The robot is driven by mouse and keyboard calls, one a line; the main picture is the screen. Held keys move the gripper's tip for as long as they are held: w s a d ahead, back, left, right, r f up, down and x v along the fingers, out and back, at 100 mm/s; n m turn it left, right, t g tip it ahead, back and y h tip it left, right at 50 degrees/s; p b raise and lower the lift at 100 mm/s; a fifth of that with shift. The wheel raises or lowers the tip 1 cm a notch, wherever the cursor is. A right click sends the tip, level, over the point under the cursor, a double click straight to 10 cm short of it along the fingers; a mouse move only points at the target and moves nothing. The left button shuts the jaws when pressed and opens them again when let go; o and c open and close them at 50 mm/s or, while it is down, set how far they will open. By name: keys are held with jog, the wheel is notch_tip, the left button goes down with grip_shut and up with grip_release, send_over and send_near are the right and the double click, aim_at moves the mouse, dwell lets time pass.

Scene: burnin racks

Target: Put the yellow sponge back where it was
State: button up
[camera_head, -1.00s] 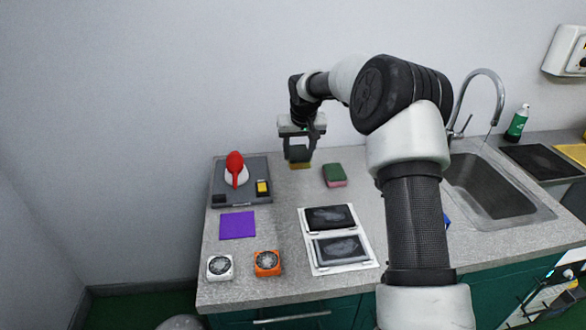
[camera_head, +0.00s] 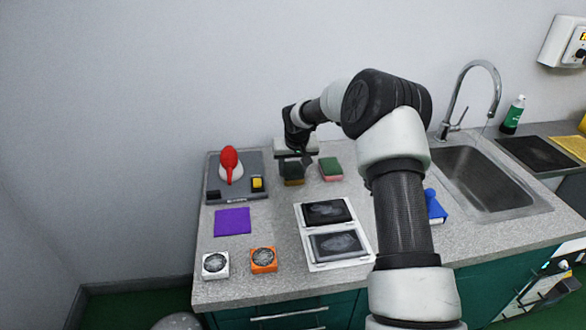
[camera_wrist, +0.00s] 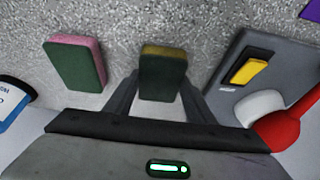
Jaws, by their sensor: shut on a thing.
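The yellow sponge (camera_head: 292,181) has a dark green scouring side and a thin yellow layer. In the wrist view the sponge (camera_wrist: 163,75) sits between the two fingers, green side towards the camera. My gripper (camera_head: 293,165) is shut on it at the back of the counter; in the wrist view the gripper (camera_wrist: 160,100) shows a finger on each side. The sponge is at or just above the counter; I cannot tell if it touches. A second sponge, pink with a green top (camera_head: 331,169), lies just to its right and shows in the wrist view (camera_wrist: 78,65).
A grey board (camera_head: 212,185) with a red-and-white item (camera_head: 229,166) and a yellow block (camera_head: 257,184) lies to the left. A purple square (camera_head: 232,222), two small fans (camera_head: 263,260) and a white tray (camera_head: 370,258) lie in front. A sink (camera_head: 485,180) is right.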

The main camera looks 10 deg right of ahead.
jog(key=o, duration=0.9)
jog(key=shift+r, duration=0.1)
